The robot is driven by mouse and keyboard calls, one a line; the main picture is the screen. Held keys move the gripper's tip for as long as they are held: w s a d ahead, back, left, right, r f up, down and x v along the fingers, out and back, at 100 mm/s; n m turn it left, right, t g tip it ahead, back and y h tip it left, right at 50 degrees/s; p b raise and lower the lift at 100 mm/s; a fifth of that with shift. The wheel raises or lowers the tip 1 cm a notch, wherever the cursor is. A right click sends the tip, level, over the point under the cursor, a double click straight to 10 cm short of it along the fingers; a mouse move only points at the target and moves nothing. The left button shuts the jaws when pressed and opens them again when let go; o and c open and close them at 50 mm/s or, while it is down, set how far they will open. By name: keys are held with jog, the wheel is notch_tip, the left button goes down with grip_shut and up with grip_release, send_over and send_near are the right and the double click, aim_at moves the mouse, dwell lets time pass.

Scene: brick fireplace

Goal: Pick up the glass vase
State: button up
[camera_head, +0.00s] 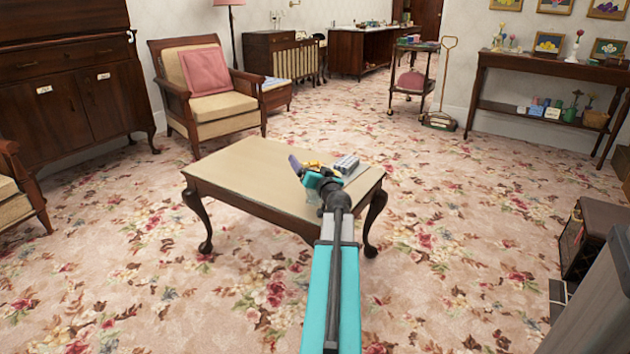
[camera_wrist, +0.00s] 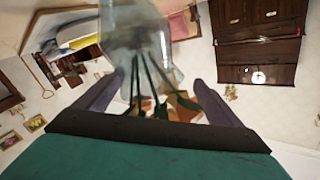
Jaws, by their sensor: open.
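The glass vase (camera_wrist: 140,42) is clear, with dark green stems or leaf shapes showing in or through it. In the wrist view it fills the top middle, close to the camera, in front of and partly between my gripper's (camera_wrist: 158,80) two spread fingers. A gap shows beside the stems on each side, and I see no firm contact. In the head view my gripper (camera_head: 308,174) is over the right part of the coffee table (camera_head: 240,165). The vase is hard to make out there, being transparent and partly behind my arm.
A grey device with buttons (camera_head: 346,164) lies on the table right of my gripper, and a yellow item (camera_head: 315,165) is close by it. An armchair with a pink cushion (camera_head: 205,72) stands behind. Floral carpet (camera_head: 450,230) is open to the right.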

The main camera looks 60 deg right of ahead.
jog(key=c, duration=1.4)
jog(key=shift+r, duration=0.15)
